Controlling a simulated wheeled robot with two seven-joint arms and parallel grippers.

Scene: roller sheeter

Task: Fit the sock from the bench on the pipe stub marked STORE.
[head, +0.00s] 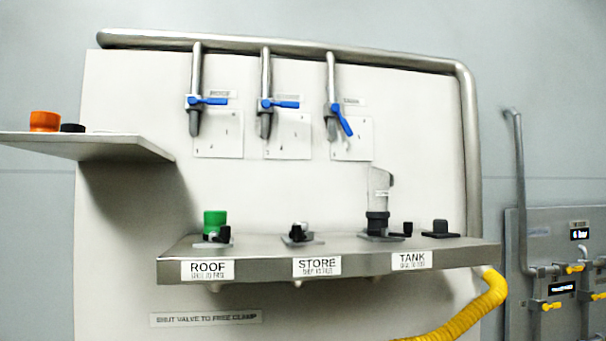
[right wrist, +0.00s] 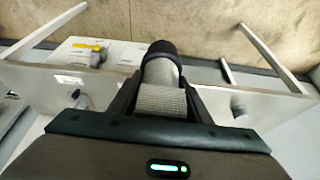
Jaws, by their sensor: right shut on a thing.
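In the right wrist view my right gripper (right wrist: 160,85) is shut on the sock (right wrist: 160,98), a grey woven sleeve with a black end (right wrist: 160,50) pointing away from the wrist. The STORE label (head: 317,267) is on the front of a metal shelf in the head view. Neither gripper shows in the head view, so the distance from the sock to this stub cannot be told. My left gripper is not in view.
Left of STORE, the ROOF stub has a green cap (head: 214,221). A yellow hose (head: 470,317) hangs at the shelf's right end. Blue-handled valves (head: 280,104) sit above. A side shelf (head: 85,147) juts out left.

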